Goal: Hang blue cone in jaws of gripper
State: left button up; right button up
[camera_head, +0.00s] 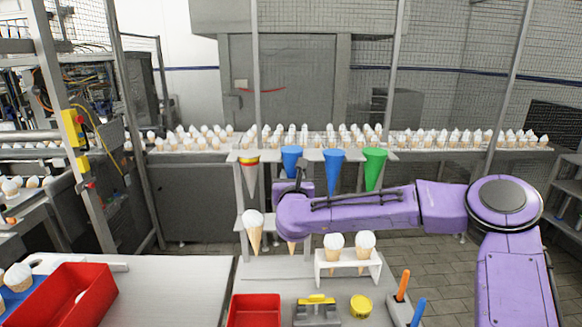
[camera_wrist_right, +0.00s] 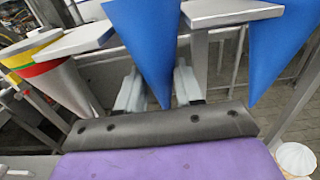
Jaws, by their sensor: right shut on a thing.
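A blue cone (camera_head: 291,158), point down, is at the white holder at the left of centre. In the right wrist view this blue cone (camera_wrist_right: 150,45) stands upright between the two pale fingers of my right gripper (camera_wrist_right: 158,88), which is shut on it. In the head view my right gripper (camera_head: 294,187) is at the cone's lower part, partly hidden by my purple wrist. White holder plates (camera_wrist_right: 232,14) lie on both sides of the cone; I cannot tell whether they touch it. A second blue cone (camera_head: 333,170) hangs to its right. My left gripper is out of view.
A green cone (camera_head: 374,168) hangs further right and a striped cone (camera_head: 250,174) to the left. Below are ice-cream cones in a small white stand (camera_head: 348,270), a red bin (camera_head: 254,310) and a yellow tub (camera_head: 361,305). A conveyor of cones runs behind.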

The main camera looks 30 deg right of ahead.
jog(key=shift+s, duration=0.1)
jog(key=b+v, duration=0.3)
jog(key=v, duration=0.5)
jog(key=shift+s, duration=0.15)
dwell(0.6)
dwell(0.4)
